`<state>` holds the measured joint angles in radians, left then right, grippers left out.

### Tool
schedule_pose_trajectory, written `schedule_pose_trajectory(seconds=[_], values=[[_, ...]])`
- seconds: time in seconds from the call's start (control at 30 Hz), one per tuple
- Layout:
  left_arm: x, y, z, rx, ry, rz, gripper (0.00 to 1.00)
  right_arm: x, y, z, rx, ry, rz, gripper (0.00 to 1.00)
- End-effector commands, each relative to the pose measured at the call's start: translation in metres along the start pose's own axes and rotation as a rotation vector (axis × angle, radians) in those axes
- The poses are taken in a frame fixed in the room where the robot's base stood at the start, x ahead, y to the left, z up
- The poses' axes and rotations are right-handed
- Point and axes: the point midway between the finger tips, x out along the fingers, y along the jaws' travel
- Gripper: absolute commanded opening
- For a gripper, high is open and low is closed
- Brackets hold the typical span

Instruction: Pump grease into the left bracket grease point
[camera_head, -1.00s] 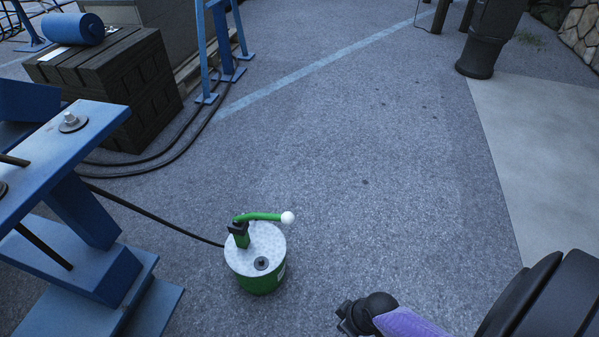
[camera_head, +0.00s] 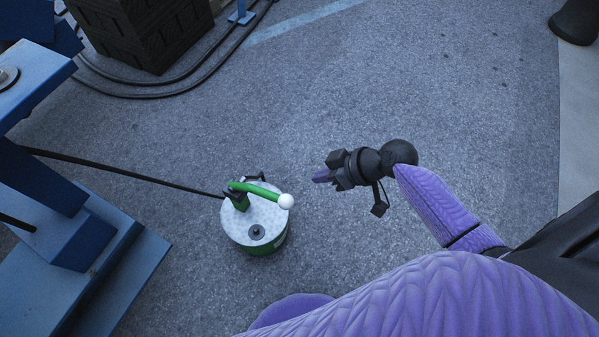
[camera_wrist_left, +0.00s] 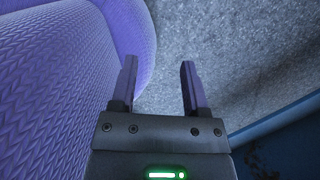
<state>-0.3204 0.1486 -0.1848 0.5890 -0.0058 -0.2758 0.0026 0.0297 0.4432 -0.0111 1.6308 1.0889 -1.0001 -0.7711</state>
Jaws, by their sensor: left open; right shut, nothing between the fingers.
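A green grease pump bucket with a pale lid (camera_head: 255,228) stands on the ground in the head view. Its green lever ends in a white ball knob (camera_head: 286,201). A dark hose (camera_head: 120,172) runs from the pump to the left, towards the blue bracket stand (camera_head: 85,235). No grease point can be made out on the stand. My right gripper (camera_head: 322,176) is shut and empty, to the right of the knob and a little above it in the picture, apart from it. My left gripper (camera_wrist_left: 158,78) is open and empty in the left wrist view, with pavement beyond its fingers.
A dark crate stack (camera_head: 140,35) stands at the upper left, with black cables (camera_head: 170,92) lying on the ground beside it. A black post base (camera_head: 575,22) stands at the upper right. The pavement in the middle is clear.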

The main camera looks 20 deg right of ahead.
Motion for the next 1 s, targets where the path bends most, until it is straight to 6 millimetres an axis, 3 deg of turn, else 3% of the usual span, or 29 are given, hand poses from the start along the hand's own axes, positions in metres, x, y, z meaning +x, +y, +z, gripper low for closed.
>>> schedule_pose_trajectory(seconds=[0.5, 0.7, 1.0], values=[[0.064, 0.007, -0.003, 0.003, -0.04, 0.013, 0.59, 0.109, 0.001, 0.013, 0.007, -0.005, -0.003, 0.0], [0.078, 0.01, -0.001, 0.003, -0.052, 0.018, 0.59, 0.123, 0.0, 0.029, 0.005, -0.005, -0.001, 0.0], [0.078, 0.012, 0.005, 0.004, -0.062, 0.02, 0.59, 0.124, 0.0, 0.029, 0.001, -0.002, 0.001, 0.0]])
